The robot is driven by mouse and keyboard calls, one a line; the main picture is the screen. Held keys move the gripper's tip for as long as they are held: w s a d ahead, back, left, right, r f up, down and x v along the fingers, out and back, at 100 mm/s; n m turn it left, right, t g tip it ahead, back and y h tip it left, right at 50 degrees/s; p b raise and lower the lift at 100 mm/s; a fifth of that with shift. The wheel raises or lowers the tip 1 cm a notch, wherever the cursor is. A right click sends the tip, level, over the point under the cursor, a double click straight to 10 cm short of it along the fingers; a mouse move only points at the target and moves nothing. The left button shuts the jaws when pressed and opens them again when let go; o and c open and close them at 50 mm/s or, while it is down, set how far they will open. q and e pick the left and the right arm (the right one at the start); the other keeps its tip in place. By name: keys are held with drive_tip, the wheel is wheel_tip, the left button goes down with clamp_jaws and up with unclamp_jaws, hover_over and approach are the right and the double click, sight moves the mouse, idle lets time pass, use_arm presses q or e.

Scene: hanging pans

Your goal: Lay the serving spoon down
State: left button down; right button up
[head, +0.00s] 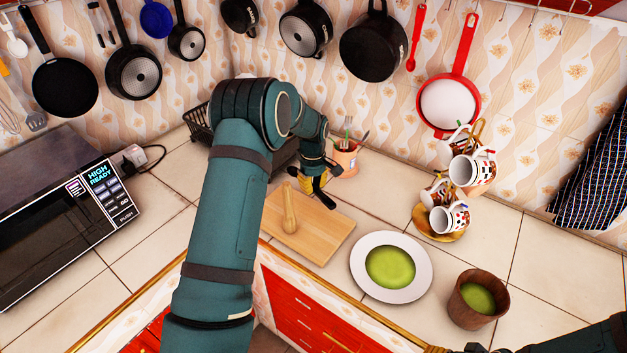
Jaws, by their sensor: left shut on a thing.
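My left gripper (324,190) is over the far right edge of the wooden cutting board (318,240), beside the utensil pot. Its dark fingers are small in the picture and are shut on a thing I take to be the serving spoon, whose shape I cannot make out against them. A pale wooden pestle-like piece (289,212) is on the board, left of the gripper and apart from it. Of my right arm, only a dark part shows at the bottom right edge; its fingers cannot be made out.
A terracotta pot of utensils (344,160) stands behind the gripper. A white plate with green soup (414,285) and a wooden bowl (472,308) are to the right. A mug stand (440,228) stands behind them. A microwave (60,230) is at left. Pans hang above.

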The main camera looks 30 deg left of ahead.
sight(313, 212)
use_arm(q)
drive_tip(key=shift+s+f, duration=0.1)
drive_tip(key=shift+f, duration=0.4)
wheel_tip(313, 212, down, 2)
drive_tip(key=shift+f+b, duration=0.1)
drive_tip(key=shift+b, duration=0.75)
drive_tip(key=shift+f+b, duration=1.8)
drive_tip(key=shift+f, duration=1.2)
drive_tip(key=c, duration=1)
unclamp_jaws()
drive_tip(key=shift+r, duration=0.1)
